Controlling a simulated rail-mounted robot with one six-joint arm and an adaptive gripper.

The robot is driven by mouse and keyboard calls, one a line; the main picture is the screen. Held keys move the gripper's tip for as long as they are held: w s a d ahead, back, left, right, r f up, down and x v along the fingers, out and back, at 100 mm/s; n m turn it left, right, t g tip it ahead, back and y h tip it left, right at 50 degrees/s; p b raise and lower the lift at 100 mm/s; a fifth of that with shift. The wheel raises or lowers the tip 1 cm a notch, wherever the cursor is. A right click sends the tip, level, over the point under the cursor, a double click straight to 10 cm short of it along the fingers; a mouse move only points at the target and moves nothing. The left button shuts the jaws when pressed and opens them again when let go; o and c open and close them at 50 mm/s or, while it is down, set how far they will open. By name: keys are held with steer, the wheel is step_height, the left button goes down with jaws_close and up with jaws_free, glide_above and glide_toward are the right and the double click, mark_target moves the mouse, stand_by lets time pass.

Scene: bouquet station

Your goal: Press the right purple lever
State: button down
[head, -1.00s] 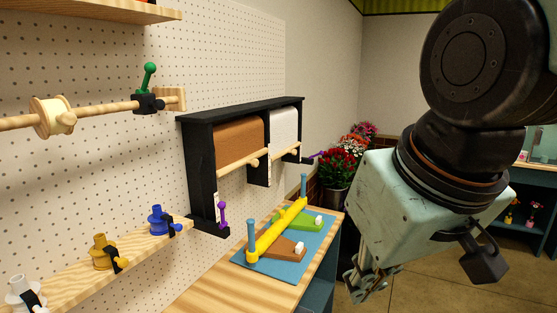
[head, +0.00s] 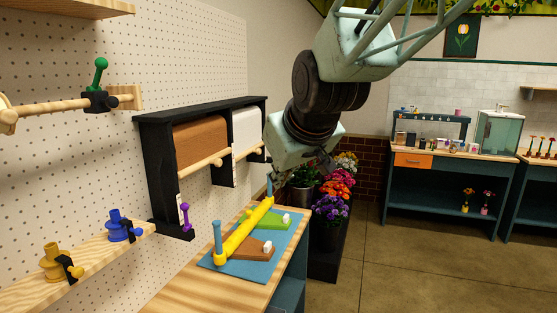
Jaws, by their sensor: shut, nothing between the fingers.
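A black paper dispenser (head: 160,170) on the pegboard holds a brown roll (head: 200,143) and a white roll (head: 245,128). A purple lever (head: 184,216) stands upright at the dispenser's left end, low on the black frame. The right purple lever, at the dispenser's far right end, cannot be made out now; my arm covers that area. My gripper (head: 326,163) is shut and empty, small and partly hidden beyond my pale green wrist, to the right of the dispenser in the picture. Whether it touches the lever cannot be told.
Below the dispenser, a wooden counter (head: 185,292) bears a blue mat (head: 290,232) with a yellow roller bar (head: 245,232). Flower buckets (head: 330,215) stand beyond the counter's end. A shelf with spools (head: 95,262) is at left. Floor at right is clear.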

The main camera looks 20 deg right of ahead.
steer(key=w+d+f+n+t+h+b, duration=0.15)
steer(key=w+d, duration=0.25)
steer(key=w, duration=0.8)
steer(key=w+d+f+n+t, duration=0.1)
steer(key=w+d+t, duration=0.25)
steer(key=w, duration=0.85)
steer(key=w+d+f+n+t+h+b, duration=0.1)
steer(key=w+d, duration=0.4)
steer(key=w, duration=0.6)
steer(key=w+d+f+n+t+h+b, duration=0.1)
steer(key=w+d+f+t, duration=0.2)
steer(key=w+d+f, duration=0.2)
steer(key=w+d+f+n+t+b, duration=0.1)
steer(key=w+d+f+t, duration=0.2)
steer(key=w+d+f, duration=0.3)
steer(key=shift+w+d+f+n+t+h, duration=0.35)
steer(key=shift+d+f, duration=0.7)
steer(key=shift+f, duration=1.7)
steer(key=b+x, duration=0.2)
steer(key=x, duration=1.2)
